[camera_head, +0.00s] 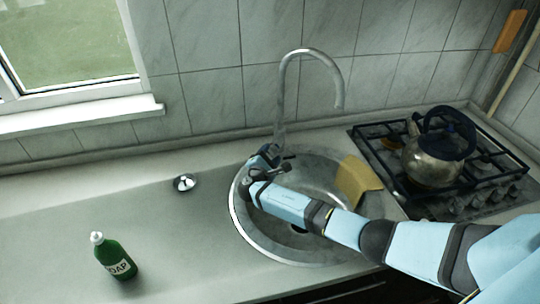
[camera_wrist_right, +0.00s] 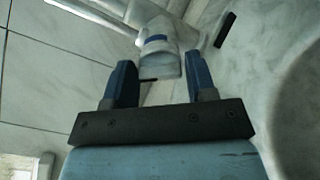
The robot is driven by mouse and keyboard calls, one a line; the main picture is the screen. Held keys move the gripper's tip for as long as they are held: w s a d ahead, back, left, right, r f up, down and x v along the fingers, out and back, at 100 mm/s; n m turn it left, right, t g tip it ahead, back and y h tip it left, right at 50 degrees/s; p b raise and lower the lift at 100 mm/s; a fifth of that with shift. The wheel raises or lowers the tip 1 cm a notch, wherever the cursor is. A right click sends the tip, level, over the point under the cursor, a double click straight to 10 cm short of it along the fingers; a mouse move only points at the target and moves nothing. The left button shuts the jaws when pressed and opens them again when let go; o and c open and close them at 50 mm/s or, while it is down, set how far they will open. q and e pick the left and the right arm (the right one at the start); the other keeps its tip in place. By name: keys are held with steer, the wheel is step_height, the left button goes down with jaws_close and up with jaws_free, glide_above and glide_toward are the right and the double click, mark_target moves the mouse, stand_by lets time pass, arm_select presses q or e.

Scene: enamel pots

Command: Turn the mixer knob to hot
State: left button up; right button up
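The chrome tap (camera_head: 282,95) rises behind the round sink, its tall spout curving over to the right. In the right wrist view, the mixer body (camera_wrist_right: 160,55) is a pale metal cylinder with a blue mark on it. It lies just beyond and between the fingertips. My right gripper (camera_head: 268,158) is at the tap's base, at the sink's back left rim. Its fingers are apart in the wrist view (camera_wrist_right: 160,72), with a visible gap between them. I cannot tell whether they touch the mixer. The knob is mostly hidden by the gripper in the head view. My left gripper is not in view.
My right arm crosses the steel sink (camera_head: 246,234). A yellow cloth (camera_head: 358,180) hangs on its right rim. A metal kettle (camera_head: 432,160) stands on the gas hob (camera_head: 480,200) at right. A green soap bottle (camera_head: 115,260) stands on the left counter, which is mostly clear.

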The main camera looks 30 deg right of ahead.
steer(key=shift+o, duration=1)
steer(key=b+v, duration=0.1)
steer(key=v, duration=1.3)
